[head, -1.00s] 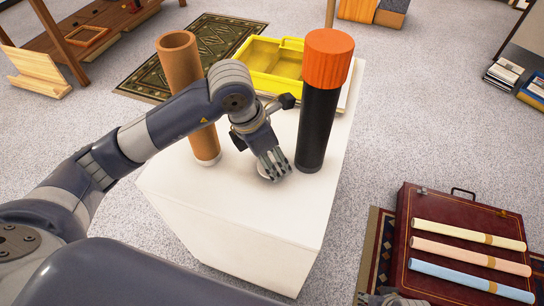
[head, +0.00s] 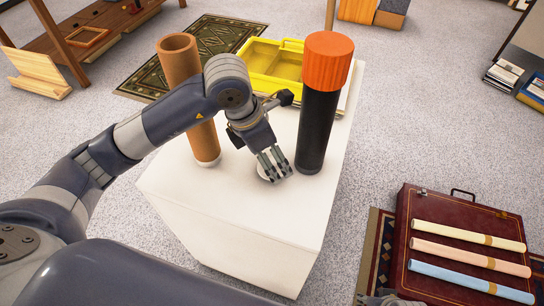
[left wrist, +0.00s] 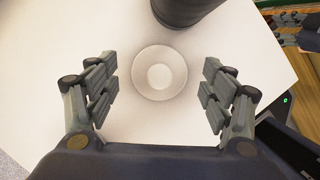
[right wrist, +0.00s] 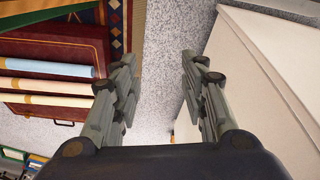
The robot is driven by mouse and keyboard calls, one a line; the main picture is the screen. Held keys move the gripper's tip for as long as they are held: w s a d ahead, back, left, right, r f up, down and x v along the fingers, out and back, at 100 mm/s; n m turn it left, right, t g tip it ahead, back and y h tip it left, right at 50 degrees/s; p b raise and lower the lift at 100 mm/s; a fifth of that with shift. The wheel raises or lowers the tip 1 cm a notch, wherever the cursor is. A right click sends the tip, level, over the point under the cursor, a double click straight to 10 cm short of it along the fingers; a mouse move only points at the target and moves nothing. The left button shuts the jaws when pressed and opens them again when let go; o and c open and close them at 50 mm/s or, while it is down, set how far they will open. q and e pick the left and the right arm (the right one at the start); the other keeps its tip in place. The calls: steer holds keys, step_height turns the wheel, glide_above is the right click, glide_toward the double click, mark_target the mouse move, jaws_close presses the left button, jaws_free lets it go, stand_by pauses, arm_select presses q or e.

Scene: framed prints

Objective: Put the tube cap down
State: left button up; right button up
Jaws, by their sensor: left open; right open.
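The tube cap (left wrist: 159,73) is a round whitish disc with a raised middle. It lies on the white pedestal top (left wrist: 40,60) in the left wrist view. In the head view it is mostly hidden behind my left gripper (head: 274,170). My left gripper, also in the left wrist view (left wrist: 160,88), is open, with its fingers on either side of the cap and apart from it. A black tube with an orange top (head: 320,105) stands just right of the cap. A brown open tube (head: 188,95) stands at the left. My right gripper (right wrist: 158,65) is open and empty.
A yellow tray (head: 280,62) sits at the back of the pedestal. A dark red case (head: 430,260) with several rolled prints lies on a rug at the lower right. The pedestal's front part is clear.

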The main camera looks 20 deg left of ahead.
arm_select(q)
steer(key=p+v, duration=0.1)
steer(key=v, duration=0.9)
steer(key=shift+r, duration=0.25)
arm_select(e)
steer(key=f, duration=0.2)
steer(key=s+f, duration=0.1)
steer(key=f, duration=0.2)
steer(key=shift+s+f, duration=0.15)
steer(key=shift+f, duration=0.15)
arm_select(q)
steer(key=shift+a, duration=0.1)
